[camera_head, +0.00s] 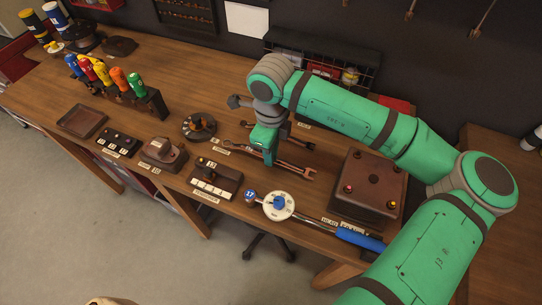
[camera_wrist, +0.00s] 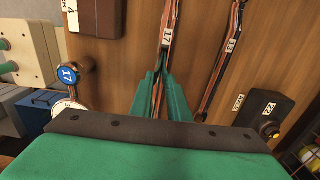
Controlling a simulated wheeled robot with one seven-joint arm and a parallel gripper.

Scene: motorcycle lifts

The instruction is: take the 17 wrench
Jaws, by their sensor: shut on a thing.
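The 17 wrench (camera_wrist: 167,22) is a slim metal wrench with a white "17" label on its shaft. My green gripper (camera_wrist: 161,82) is shut on it, with a finger on each side of the shaft. In the head view my gripper (camera_head: 267,155) points down at the wrench row, and the wrench (camera_head: 291,168) runs out to its right, ending in an open jaw. I cannot tell whether the wrench touches the table. Its lower end is hidden by my fingers and palm in the wrist view.
Another labelled wrench (camera_wrist: 228,55) lies close beside it. A dial tool (camera_head: 278,205) with a blue "17" tag and a brown box (camera_head: 370,187) stand nearby. A dark block marked 22 (camera_wrist: 262,112) is on the right. Screwdrivers (camera_head: 100,72) stand at the left.

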